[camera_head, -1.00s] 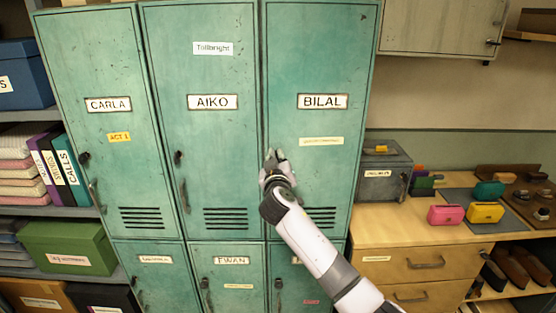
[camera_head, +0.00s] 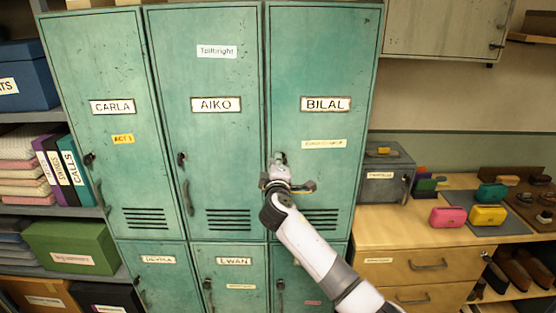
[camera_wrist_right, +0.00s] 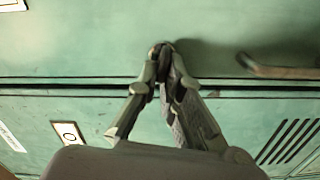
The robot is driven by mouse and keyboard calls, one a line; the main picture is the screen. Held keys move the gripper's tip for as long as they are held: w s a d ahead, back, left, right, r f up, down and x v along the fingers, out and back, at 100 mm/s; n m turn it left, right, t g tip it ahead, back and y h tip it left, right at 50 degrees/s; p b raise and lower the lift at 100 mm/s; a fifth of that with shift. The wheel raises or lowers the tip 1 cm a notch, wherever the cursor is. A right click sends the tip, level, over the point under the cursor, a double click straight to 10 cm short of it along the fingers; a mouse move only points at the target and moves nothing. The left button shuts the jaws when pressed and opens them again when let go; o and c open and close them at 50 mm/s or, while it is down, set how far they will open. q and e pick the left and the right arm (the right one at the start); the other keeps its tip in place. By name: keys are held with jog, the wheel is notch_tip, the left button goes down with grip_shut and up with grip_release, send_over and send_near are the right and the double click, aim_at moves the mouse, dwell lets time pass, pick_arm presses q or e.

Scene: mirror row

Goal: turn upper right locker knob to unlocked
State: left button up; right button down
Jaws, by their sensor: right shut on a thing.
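The upper right locker (camera_head: 325,60) is a green metal door labelled BILAL. Its small dark knob (camera_head: 279,157) sits at the door's left edge, mostly hidden by my right gripper (camera_head: 280,168). In the right wrist view, my right gripper (camera_wrist_right: 163,52) has its two fingertips closed together on the dark knob (camera_wrist_right: 161,46). The door's handle (camera_wrist_right: 275,70) is apart from the fingers, to the right in that view. The knob's pointing direction cannot be made out. The door looks closed. My left gripper is not in view.
The AIKO locker (camera_head: 205,75) and CARLA locker (camera_head: 95,65) stand to the left, with smaller lockers (camera_head: 232,284) below. A wooden counter (camera_head: 420,220) at right holds a grey metal box (camera_head: 388,180) and several small coloured cases. Shelves with boxes stand at far left.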

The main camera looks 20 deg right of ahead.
jog(key=shift+f+n+p, duration=0.2)
jog(key=shift+n+p, duration=0.15)
jog(key=shift+n, duration=0.85)
jog(key=c, duration=1.7)
grip_release()
jog(key=shift+a, duration=0.1)
jog(key=shift+s, duration=0.1)
jog(key=v, duration=1.1)
jog(key=shift+s+a, duration=0.1)
jog(key=shift+s, duration=0.3)
